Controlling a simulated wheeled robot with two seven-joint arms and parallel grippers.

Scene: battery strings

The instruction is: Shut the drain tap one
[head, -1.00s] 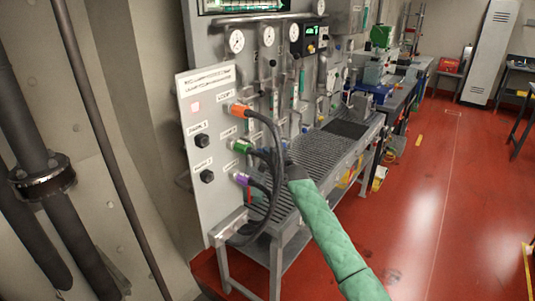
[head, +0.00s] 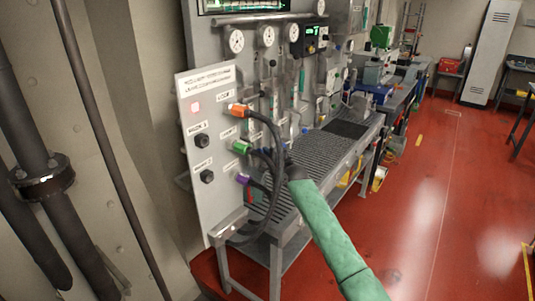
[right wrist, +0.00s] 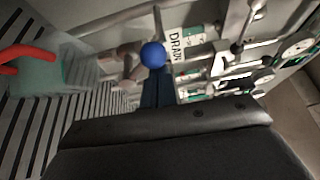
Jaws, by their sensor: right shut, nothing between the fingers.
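My right arm in its green sleeve reaches to the front of the panel bench in the head view, its dark gripper (head: 287,160) small against the slatted top. In the right wrist view the shut, empty fingers (right wrist: 156,78) point at a round blue knob (right wrist: 153,55). The knob is just past the fingertips in the picture; I cannot tell whether they touch. A white label (right wrist: 179,45) beside it reads "DRAIN", its end unclear. The tap's handle position is not clear, and I cannot pick the tap out in the head view. My left gripper is not in view.
Thick dark cables with orange (head: 239,110), green (head: 241,147) and purple (head: 243,179) plugs hang from the white panel (head: 188,93), close to my right gripper. Pipes and gauges (head: 235,41) stand behind the slatted bench (head: 312,160). The red floor (head: 425,190) at right is clear.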

